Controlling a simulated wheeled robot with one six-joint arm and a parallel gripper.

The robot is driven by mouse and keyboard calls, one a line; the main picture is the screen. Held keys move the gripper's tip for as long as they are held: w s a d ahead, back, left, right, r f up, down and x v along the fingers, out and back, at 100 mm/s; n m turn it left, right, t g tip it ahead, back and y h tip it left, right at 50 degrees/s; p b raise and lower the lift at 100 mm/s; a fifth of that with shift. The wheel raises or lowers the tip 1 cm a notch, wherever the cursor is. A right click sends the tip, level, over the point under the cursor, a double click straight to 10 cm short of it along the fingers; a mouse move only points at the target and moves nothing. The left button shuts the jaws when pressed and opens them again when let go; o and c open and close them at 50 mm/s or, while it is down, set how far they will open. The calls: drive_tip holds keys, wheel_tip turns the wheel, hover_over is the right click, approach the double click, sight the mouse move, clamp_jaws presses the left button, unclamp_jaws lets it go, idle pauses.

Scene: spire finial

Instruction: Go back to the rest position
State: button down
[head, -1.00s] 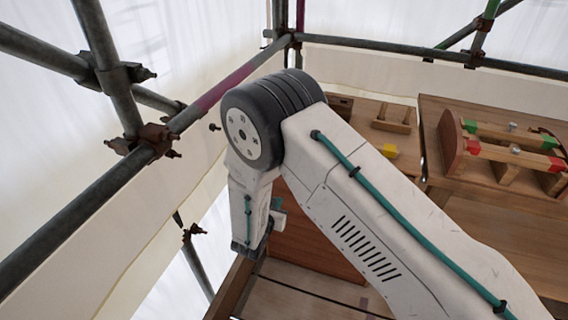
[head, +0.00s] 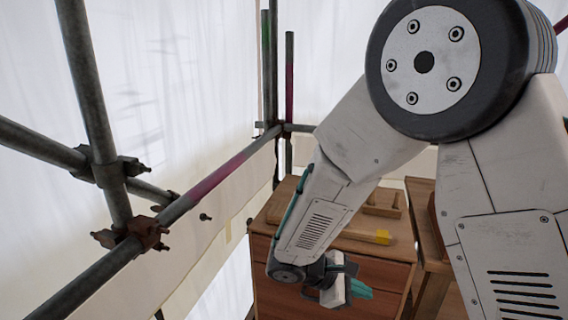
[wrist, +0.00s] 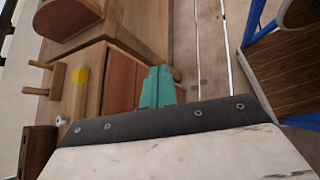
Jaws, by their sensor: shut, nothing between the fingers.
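My gripper (head: 361,290) hangs low in front of the wooden cabinet (head: 330,262) in the head view, with my folded arm above it. Its teal fingers also show in the wrist view (wrist: 158,88). They lie together, shut, with nothing held. In the wrist view they point past the cabinet's reddish-brown front, over the plank floor (wrist: 211,60). I cannot tell whether there is a gap between the fingers and the cabinet front.
A yellow block (head: 382,237) and a wooden bracket (head: 384,203) sit on the cabinet. Scaffold pipes (head: 215,190) run along the left, before pale sheeting. In the wrist view, a dark wooden panel (wrist: 290,75) with blue edging stands right. Open planks lie between.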

drive_tip(key=s+d+r+m+y, duration=0.4)
drive_tip(key=s+r+m, duration=0.3)
drive_tip(key=s+r, duration=0.3)
drive_tip(key=s+d+r+m+y, duration=0.5)
drive_tip(key=s+r+m+y, duration=0.2)
drive_tip(key=s+r, duration=0.3)
drive_tip(key=shift+s+m, duration=0.4)
drive_tip(key=shift+s, duration=0.2)
